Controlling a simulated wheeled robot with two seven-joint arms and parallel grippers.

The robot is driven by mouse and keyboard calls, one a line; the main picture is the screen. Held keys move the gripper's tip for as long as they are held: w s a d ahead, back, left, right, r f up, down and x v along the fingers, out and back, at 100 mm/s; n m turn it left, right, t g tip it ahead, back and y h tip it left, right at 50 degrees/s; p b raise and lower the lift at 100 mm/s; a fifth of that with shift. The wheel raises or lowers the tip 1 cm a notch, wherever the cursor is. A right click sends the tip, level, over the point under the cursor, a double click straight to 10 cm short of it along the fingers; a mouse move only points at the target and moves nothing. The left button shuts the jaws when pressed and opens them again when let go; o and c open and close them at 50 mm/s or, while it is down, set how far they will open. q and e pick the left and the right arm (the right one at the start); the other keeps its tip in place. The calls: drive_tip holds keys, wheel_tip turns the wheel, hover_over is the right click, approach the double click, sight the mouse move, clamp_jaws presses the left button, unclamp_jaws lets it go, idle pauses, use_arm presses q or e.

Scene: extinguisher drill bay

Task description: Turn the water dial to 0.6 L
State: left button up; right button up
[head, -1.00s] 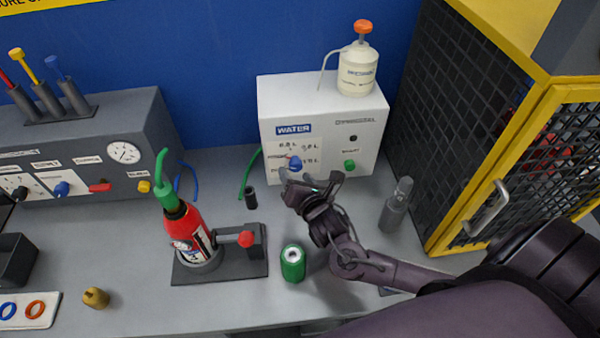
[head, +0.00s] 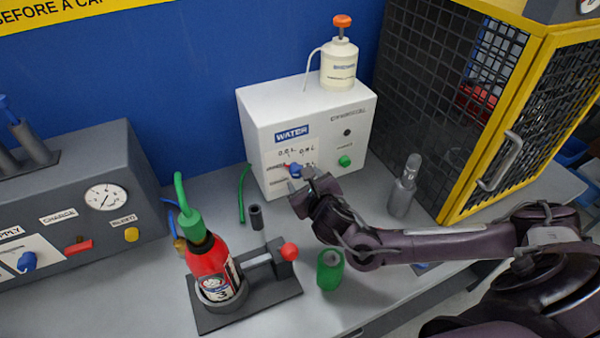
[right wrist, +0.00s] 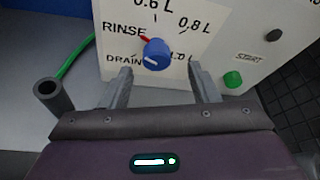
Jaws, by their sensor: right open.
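The white water unit (head: 262,150) stands at the back of the bench, with a "WATER" label on its front. Its blue water dial (right wrist: 157,54) shows in the right wrist view, ringed by the labels DRAIN, RINSE, 0.6 L, 0.8 L and a partly hidden 1.0 L. A red mark at the knob's upper left points toward RINSE; a white mark on the knob faces lower left. In the head view the dial (head: 294,170) is partly hidden by my gripper. My right gripper (right wrist: 163,72) is open and empty, its fingers either side of and short of the dial. My left gripper is out of view.
A green START button (right wrist: 233,79) sits right of the dial. A dark tube (right wrist: 48,93) stands left of the gripper. A green can (head: 329,270), red extinguisher (head: 208,265) and grey bottle (head: 403,187) stand on the bench. A yellow-framed mesh cage (head: 455,100) is at right.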

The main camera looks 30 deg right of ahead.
sight(298, 173)
drive_tip(key=x, duration=0.3)
drive_tip(key=shift+w+a+p, duration=0.2)
drive_tip(key=shift+w+p, duration=0.15)
drive_tip(key=shift+p, duration=0.05)
drive_tip(key=shift+w+d+f, duration=0.1)
drive_tip(key=shift+w+f, duration=0.15)
drive_tip(key=shift+w, duration=0.15)
drive_tip(key=c, duration=0.9)
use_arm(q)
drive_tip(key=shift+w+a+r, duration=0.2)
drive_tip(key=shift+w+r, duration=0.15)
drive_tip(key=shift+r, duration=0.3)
use_arm(e)
drive_tip(key=shift+c, duration=0.3)
